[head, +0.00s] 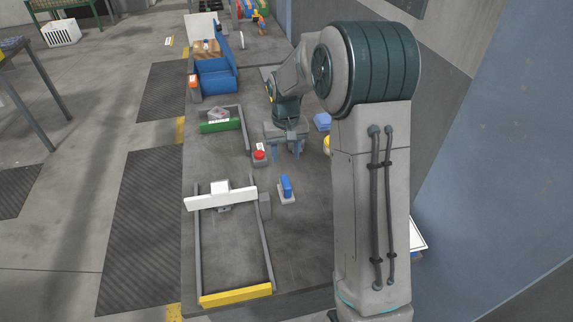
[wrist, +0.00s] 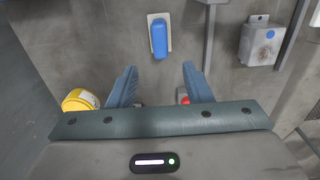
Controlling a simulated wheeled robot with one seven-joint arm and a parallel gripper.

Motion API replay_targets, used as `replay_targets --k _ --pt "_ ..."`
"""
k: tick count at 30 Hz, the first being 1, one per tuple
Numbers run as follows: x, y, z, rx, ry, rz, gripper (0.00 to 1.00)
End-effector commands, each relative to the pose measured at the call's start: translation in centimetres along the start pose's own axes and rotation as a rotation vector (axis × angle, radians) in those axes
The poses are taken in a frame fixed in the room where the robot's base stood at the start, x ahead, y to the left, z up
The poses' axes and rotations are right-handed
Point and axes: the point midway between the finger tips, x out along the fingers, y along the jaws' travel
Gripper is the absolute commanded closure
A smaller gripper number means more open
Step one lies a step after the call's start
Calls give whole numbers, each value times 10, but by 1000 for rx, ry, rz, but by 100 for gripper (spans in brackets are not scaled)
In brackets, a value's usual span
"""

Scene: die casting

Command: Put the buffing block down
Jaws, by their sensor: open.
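The buffing block appears to be the small blue block (head: 286,184) that rests on a pale flat plate (head: 287,197) on the grey bench top. In the wrist view, the blue block (wrist: 159,38) lies on its plate (wrist: 150,18), ahead of the fingertips and apart from them. My gripper (head: 286,154) is above the bench, farther back than the block. Its two blue fingers are spread with nothing between them, as the wrist view of my gripper (wrist: 158,67) also shows.
A red push button (head: 259,155) stands left of my gripper. A yellow container (wrist: 80,101) and a light blue item (head: 322,121) are to its right in the head view. A rail frame with a white crossbar (head: 222,199) occupies the bench's front left. Bare bench surrounds the block.

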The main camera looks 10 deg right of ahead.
Motion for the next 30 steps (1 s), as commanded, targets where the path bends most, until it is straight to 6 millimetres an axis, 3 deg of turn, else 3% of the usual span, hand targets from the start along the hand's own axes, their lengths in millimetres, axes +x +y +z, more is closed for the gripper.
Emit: replay_targets --k 4,8,12,18,24,30 --pt "-16 0 8 -2 12 4 55" --pt "-43 -1 34 -7 43 14 55" --pt "-75 -1 76 -8 87 24 55" --pt "-106 0 141 -10 150 30 55" --pt "-118 0 207 -7 213 21 55" --pt "-115 0 254 -8 260 7 55"
